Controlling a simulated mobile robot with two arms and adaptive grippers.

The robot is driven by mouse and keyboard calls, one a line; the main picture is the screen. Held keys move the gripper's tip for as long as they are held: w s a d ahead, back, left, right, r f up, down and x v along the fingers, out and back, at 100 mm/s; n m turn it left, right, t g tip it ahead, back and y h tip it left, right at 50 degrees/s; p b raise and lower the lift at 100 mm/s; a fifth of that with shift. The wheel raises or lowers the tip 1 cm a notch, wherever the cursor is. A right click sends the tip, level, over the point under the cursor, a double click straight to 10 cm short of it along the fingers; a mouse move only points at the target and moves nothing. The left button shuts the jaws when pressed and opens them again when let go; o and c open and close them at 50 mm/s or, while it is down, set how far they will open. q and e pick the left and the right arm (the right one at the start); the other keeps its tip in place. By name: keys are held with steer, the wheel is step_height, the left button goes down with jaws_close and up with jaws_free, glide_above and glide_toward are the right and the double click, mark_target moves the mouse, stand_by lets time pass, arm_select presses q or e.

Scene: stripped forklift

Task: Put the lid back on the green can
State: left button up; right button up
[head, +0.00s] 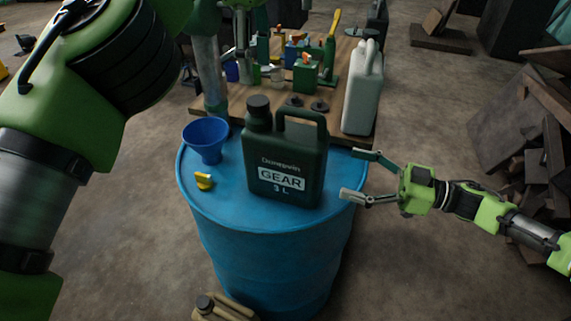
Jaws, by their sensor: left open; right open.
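A dark green can (288,160) labelled "GEAR 3 L" stands upright on the blue drum (215,215). A black cap (258,106) shows on its neck; I cannot tell whether it is fastened. A smaller green can (306,76) stands on the wooden table behind, with something orange at its top. Two dark round pieces (320,106) lie near the table's front edge; I cannot tell if either is a lid. My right gripper (358,175) is open and empty, right of the larger can and apart from it. My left gripper (241,52) is open above the table, partly unclear against the clutter.
A blue funnel (206,138) and a small yellow piece (204,181) are on the drum, left of the can. A whitish jug (363,90) stands at the table's right edge. Bottles and tools crowd the table (348,140). A tan canister (222,308) is on the floor before the drum.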

mark_target(299, 159)
steer(key=x, duration=1.3)
steer(key=shift+a, duration=0.15)
